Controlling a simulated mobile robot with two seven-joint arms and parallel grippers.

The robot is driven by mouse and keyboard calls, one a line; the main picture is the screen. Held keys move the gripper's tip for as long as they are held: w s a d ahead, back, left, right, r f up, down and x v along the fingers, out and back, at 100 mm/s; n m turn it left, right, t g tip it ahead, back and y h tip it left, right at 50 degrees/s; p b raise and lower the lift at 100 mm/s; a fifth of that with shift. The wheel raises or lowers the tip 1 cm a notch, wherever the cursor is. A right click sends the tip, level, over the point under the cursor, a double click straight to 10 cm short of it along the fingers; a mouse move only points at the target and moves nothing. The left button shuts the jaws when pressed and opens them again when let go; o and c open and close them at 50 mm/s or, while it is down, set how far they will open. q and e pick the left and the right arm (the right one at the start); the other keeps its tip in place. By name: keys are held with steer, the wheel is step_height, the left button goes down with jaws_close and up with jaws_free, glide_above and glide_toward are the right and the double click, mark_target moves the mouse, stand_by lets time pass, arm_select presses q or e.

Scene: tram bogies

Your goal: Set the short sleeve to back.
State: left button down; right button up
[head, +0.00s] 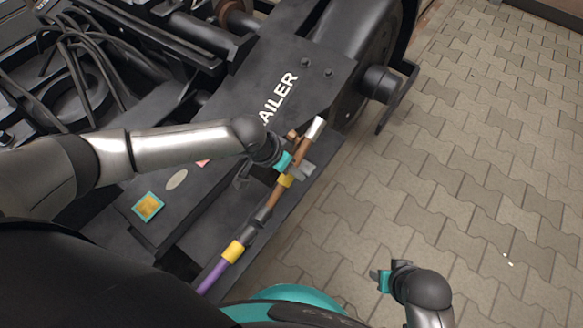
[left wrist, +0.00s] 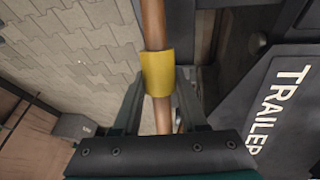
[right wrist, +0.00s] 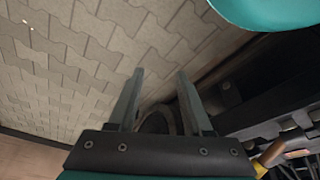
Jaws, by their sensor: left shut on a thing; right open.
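A copper-brown rod (head: 273,196) runs slantwise along the side of the dark bogie, with a silver end at the top. A yellow sleeve (head: 286,181), which I take for the short sleeve, sits around the rod; it also shows in the left wrist view (left wrist: 158,72). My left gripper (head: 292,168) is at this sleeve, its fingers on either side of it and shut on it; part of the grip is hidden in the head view. A second yellow band (head: 233,251) is lower on the rod. My right gripper (head: 381,281) is open and empty over the paving.
The bogie frame with its TRAILER plate (head: 290,85) fills the left. A dark stub (head: 381,82) juts out beyond the rod's silver end. A teal-edged yellow patch (head: 148,207) lies on the frame. The paved floor (head: 490,150) on the right is clear.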

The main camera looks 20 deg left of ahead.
mark_target(275, 193)
stand_by(0.3)
arm_select(q)
steer(key=shift+s+f, duration=0.1)
steer(key=shift+s, duration=0.1)
steer(key=s+p, duration=0.1)
steer(key=s+a+f+p, duration=0.1)
steer(key=s+f+p, duration=0.1)
steer(key=s, duration=0.1)
steer(key=shift+a+f, duration=0.25)
steer(key=shift+a, duration=0.05)
steer(key=shift+s+a+f, duration=0.2)
steer(key=shift+s+f, duration=0.2)
steer(key=shift+s, duration=0.25)
arm_select(e)
steer(key=s+d+f, duration=0.1)
steer(key=s+f, duration=0.2)
steer(key=f, duration=0.3)
steer(key=shift+s+d+f+g, duration=0.2)
steer(key=shift+s+f+g, duration=0.05)
steer(key=shift+f+g, duration=0.15)
steer(key=shift+r, duration=0.1)
arm_select(q)
steer(key=shift+c, duration=2.2)
jaws_free()
steer(key=shift+r+p, duration=0.15)
steer(key=shift+p, duration=0.15)
